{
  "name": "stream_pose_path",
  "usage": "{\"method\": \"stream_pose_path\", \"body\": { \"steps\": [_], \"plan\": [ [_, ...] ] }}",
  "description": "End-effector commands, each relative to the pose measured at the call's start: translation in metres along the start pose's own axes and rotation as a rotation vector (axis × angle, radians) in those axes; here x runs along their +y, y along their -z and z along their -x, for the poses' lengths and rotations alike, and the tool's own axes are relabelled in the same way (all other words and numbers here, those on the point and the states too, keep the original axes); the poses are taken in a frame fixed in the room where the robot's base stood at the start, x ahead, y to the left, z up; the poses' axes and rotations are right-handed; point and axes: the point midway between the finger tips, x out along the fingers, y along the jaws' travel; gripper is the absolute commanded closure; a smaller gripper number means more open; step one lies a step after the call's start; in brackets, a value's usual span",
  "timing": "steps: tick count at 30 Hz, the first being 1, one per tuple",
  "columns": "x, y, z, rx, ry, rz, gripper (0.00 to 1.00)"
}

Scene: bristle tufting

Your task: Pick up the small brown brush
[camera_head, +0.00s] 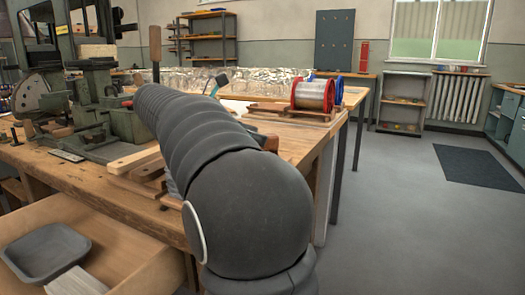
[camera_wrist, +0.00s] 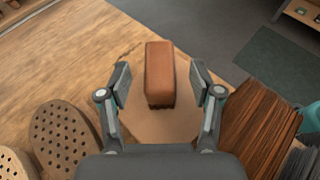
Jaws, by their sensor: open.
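A small reddish-brown block-shaped thing (camera_wrist: 160,75), which looks like the small brown brush, stands between my gripper's fingers in the wrist view. In the head view, a reddish-brown bit (camera_head: 270,144) shows past my arm near the bench edge; my arm hides most of that area.
In the wrist view, a perforated brown oval board (camera_wrist: 65,138) lies at left and a dark brown fibre bundle (camera_wrist: 262,122) at right, close to the fingers. The bench (camera_wrist: 60,55) is clear at upper left. A red spool (camera_head: 314,94) stands farther back.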

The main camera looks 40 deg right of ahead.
Motion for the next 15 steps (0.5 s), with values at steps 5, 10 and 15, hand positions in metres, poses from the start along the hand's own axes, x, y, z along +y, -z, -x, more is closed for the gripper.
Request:
{"method": "stream_pose_path", "body": {
  "steps": [5, 10, 15],
  "plan": [
    [0.0001, -0.0002, -0.001, 0.0, -0.001, 0.0, 0.35],
    [0.0002, -0.0001, -0.0009, 0.0, -0.001, 0.0, 0.63],
    [0.0002, 0.0, -0.0009, 0.0, -0.001, 0.0, 1.0]
  ]
}}
